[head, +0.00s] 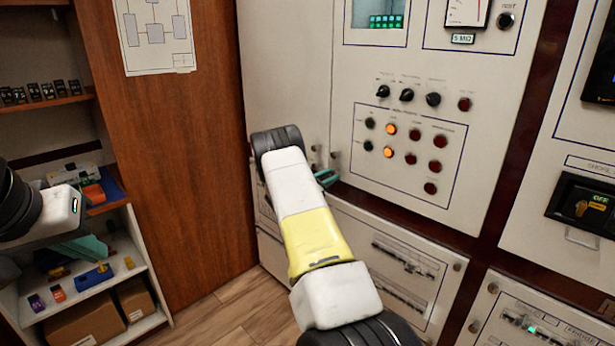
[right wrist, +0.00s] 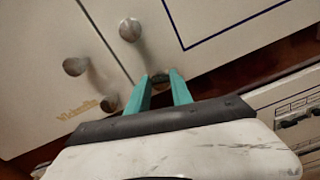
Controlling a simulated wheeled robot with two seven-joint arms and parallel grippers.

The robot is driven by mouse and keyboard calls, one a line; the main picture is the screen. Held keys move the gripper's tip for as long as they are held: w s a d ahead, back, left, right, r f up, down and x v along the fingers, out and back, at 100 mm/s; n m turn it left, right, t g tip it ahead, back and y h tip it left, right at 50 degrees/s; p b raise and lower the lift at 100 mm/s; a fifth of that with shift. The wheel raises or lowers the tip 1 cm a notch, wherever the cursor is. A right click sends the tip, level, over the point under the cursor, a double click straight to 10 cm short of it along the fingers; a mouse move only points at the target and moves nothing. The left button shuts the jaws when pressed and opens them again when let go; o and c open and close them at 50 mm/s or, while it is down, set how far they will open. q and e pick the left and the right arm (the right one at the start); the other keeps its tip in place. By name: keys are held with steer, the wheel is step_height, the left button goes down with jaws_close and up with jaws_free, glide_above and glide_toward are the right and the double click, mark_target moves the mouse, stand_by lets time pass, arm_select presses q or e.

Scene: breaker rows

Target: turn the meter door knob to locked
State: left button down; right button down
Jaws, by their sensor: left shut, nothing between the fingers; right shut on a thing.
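My right gripper (head: 326,178) is at the lower corner of the pale cabinet door (head: 284,70), its teal fingers partly hidden by my own arm. In the right wrist view the right gripper (right wrist: 160,90) is shut on a small round grey knob (right wrist: 160,79), mostly hidden between the fingers. I cannot tell for certain that this is the meter door knob, nor which way it is turned. Other round knobs are close by: one on the left (right wrist: 75,66), one above (right wrist: 130,30) and one low beside the fingers (right wrist: 110,103). My left gripper (head: 88,248) is shut and empty in front of the shelves.
A panel with dark selector switches (head: 407,95) and lit and unlit round lamps (head: 390,129) is right of my right arm. Lower breaker panels (head: 405,262) lie below. Shelves (head: 140,270) with boxes and small coloured parts stand at left. Wooden floor (head: 232,318) is bare between.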

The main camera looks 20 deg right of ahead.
steer(key=m, duration=0.7)
steer(key=shift+s, duration=0.1)
steer(key=shift+f+m, duration=0.15)
steer(key=shift+m, duration=3.85)
steer(key=c, duration=1.1)
jaws_free()
steer(key=shift+c, duration=0.2)
